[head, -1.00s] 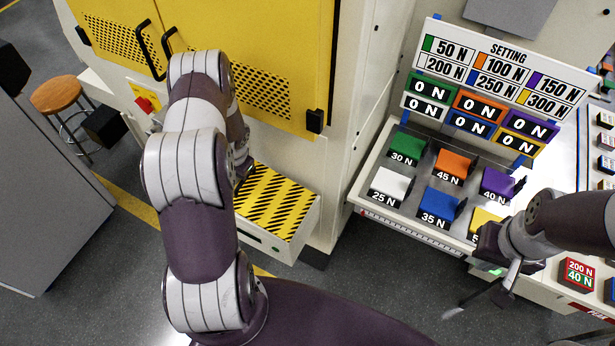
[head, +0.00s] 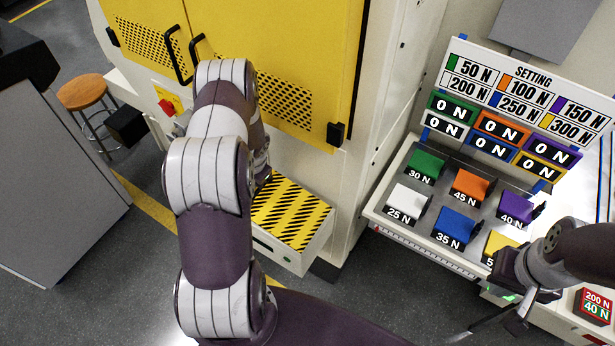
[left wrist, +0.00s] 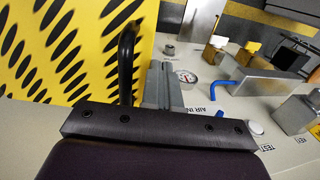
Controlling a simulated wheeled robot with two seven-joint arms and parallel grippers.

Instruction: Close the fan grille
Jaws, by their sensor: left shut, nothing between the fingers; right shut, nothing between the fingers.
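The yellow cabinet front carries perforated, grille-like panels (head: 285,100) and two black handles (head: 173,55). I cannot tell which part is the fan grille, and no fan shows. In the left wrist view a yellow slotted panel (left wrist: 60,45) stands at the left with a black bar handle (left wrist: 127,62) at its edge. My left gripper (left wrist: 165,72) is shut and empty, just right of that handle; I cannot tell if they touch. My own arm hides it in the head view. My right gripper (head: 497,318) is shut and empty, low at the front of the weight tray.
A striped yellow-black box (head: 292,212) juts out below the cabinet. The tray (head: 385,215) of coloured weights stands at the right, under a settings board (head: 520,85). A stool (head: 80,92) is far left. A gauge (left wrist: 186,76) and blue tap (left wrist: 222,88) sit near my left gripper.

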